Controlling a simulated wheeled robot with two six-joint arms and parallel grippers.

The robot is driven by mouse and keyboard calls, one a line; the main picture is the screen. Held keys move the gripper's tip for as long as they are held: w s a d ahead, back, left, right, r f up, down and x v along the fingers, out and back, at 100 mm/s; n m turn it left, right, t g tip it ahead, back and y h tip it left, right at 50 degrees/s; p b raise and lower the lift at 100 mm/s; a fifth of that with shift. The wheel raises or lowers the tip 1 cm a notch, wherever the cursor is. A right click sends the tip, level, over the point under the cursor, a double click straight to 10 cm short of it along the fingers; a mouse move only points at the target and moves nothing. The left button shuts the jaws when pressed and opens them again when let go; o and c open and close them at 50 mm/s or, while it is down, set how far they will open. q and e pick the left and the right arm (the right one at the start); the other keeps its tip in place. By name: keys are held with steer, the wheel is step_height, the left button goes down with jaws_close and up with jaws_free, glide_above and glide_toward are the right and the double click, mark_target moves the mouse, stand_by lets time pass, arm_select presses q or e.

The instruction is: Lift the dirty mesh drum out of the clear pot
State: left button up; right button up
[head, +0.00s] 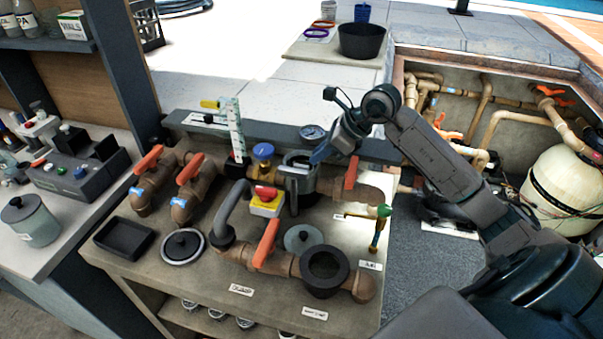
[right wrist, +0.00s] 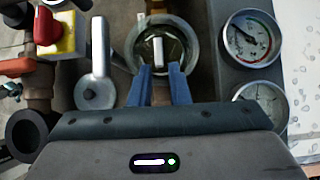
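The clear pot (head: 288,166) stands on the bench among the pipes, with a thick grey rim. In the right wrist view the pot's rim (right wrist: 133,45) surrounds the mesh drum, which has a pale upright handle (right wrist: 158,50) at its middle. The drum's mesh is too small to make out, and my gripper hides part of the pot. My right gripper (head: 320,154) reaches over the pot from the right. Its two blue fingers (right wrist: 161,72) are apart on the near side of the handle, and nothing shows held between them. My left gripper is not in view.
A pressure gauge (head: 312,132) stands behind the pot.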

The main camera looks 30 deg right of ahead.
mark_target(302, 165)
steer(key=shift+w+a+f+p, duration=0.1)
steer(key=shift+w+a+p, duration=0.15)
steer(key=shift+a+p, duration=0.05)
steer(key=p+x, duration=0.1)
steer(key=x, duration=0.2)
steer(key=shift+p, duration=0.3)
steer(key=shift+w+a+f, duration=0.2)
steer(key=shift+w+f, duration=0.05)
steer(key=shift+f, duration=0.1)
jaws_close()
